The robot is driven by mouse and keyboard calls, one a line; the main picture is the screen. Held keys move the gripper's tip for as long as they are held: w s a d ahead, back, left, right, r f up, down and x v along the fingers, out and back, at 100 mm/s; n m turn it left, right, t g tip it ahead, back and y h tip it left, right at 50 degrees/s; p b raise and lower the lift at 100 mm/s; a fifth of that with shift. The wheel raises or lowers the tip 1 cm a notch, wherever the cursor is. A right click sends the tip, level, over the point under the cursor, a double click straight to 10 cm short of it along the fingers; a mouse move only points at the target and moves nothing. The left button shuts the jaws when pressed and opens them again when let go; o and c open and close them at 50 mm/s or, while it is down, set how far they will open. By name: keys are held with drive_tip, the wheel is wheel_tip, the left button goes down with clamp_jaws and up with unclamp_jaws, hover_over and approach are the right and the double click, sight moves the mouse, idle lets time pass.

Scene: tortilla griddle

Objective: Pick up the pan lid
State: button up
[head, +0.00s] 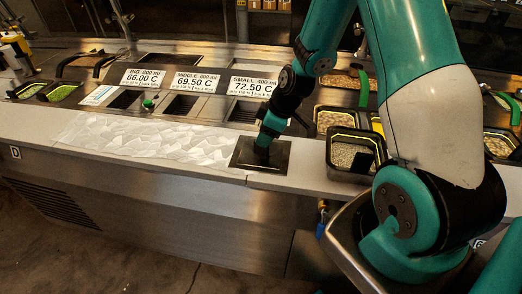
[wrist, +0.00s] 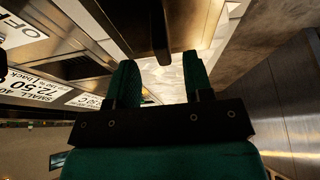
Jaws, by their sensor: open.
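The pan lid (head: 246,158) looks like a dark, flat square plate lying on the pale counter ledge, below the sign reading 72.50 C. My gripper (head: 262,148) points down over its middle and hides part of it. In the wrist view the lid (wrist: 120,14) shows as a brownish metal surface, with a dark bar-like handle (wrist: 160,32) running down the middle. My open gripper (wrist: 160,66) has one finger on each side of the handle's line. I cannot tell whether the fingers reach around it or touch it.
A dark pan of pale grains (head: 350,156) stands just right of the lid. Crumpled clear sheeting (head: 145,140) covers the ledge to the left. Temperature signs (head: 253,86) and square wells (head: 183,106) line the back. The ledge's front edge is close to the lid.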

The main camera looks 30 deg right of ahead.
sight(259, 153)
drive_tip(key=shift+p+x, duration=0.95)
drive_tip(key=shift+x, duration=1.55)
drive_tip(key=shift+s, duration=0.2)
clamp_jaws()
